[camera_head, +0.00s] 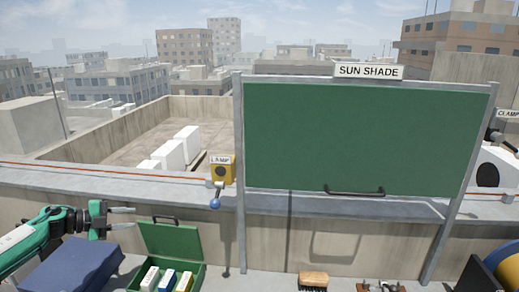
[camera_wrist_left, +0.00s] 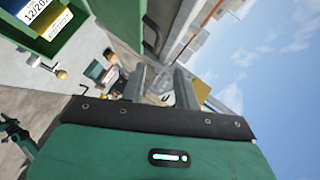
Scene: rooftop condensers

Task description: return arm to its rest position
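My left gripper (camera_head: 132,218) is at the lower left of the head view, on a green and black arm coming in from the left edge. Its two grey fingers point right and are apart, with nothing seen between them. It is level with the open green case (camera_head: 165,238) and left of its raised lid. In the left wrist view the two fingers (camera_wrist_left: 160,85) also show apart beyond the dark front edge of the green hand. My right gripper and right arm are not seen.
A dark blue box (camera_head: 68,265) lies below my left arm. A brush (camera_head: 313,279) lies at the front.

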